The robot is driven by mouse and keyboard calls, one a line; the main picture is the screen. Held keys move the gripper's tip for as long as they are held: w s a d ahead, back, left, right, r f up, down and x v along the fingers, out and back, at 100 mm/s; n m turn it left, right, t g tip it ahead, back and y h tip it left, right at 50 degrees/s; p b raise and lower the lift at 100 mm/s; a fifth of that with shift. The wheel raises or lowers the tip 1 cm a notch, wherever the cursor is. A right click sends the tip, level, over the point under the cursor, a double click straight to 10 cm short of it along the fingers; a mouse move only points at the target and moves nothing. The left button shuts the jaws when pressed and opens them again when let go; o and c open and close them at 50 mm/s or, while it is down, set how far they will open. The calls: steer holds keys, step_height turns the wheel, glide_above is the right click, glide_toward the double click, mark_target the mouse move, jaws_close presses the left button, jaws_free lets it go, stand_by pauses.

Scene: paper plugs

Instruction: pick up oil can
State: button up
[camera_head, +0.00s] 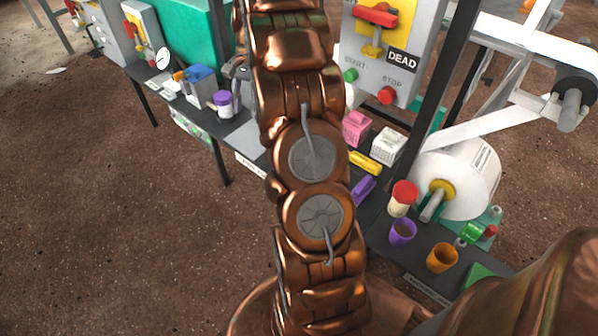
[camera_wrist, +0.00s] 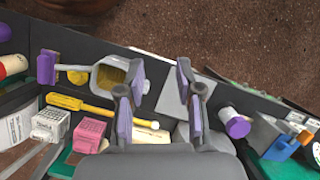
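My gripper (camera_wrist: 160,78) shows in the wrist view with its two purple-padded fingers spread wide apart and nothing between them. It hangs over the dark bench. A grey rounded object (camera_wrist: 184,134), possibly the oil can, lies partly hidden behind the right finger and palm. In the head view a grey object (camera_head: 241,74), perhaps the same can, stands behind the white jar, partly covered by my arm. I cannot tell its full shape. The gripper itself is hidden behind my arm in the head view.
A purple-lidded jar (camera_wrist: 234,122) and a blue box (camera_wrist: 268,136) stand right of the gripper. A flat grey plate (camera_wrist: 172,98) lies near the fingers.

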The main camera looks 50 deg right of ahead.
steer(key=d+f+m+t+y+b, duration=0.1)
steer(key=d+f+m+b, duration=0.45)
steer(key=d+f, duration=1.05)
steer(key=shift+n, duration=0.55)
steer(key=shift+a+r+b+x, duration=0.1)
steer(key=shift+a+b+x, duration=0.15)
steer(key=shift+b+x, duration=0.85)
steer(key=shift+a+r+b+x, duration=0.1)
steer(key=shift+a+b+x, duration=0.2)
steer(key=shift+x, duration=1.55)
steer(key=shift+a+r+b+x, duration=0.15)
steer(key=shift+b+x, duration=0.6)
steer(key=shift+x, duration=0.75)
steer(key=shift+s, duration=0.1)
steer(key=shift+c, duration=0.2)
jaws_close()
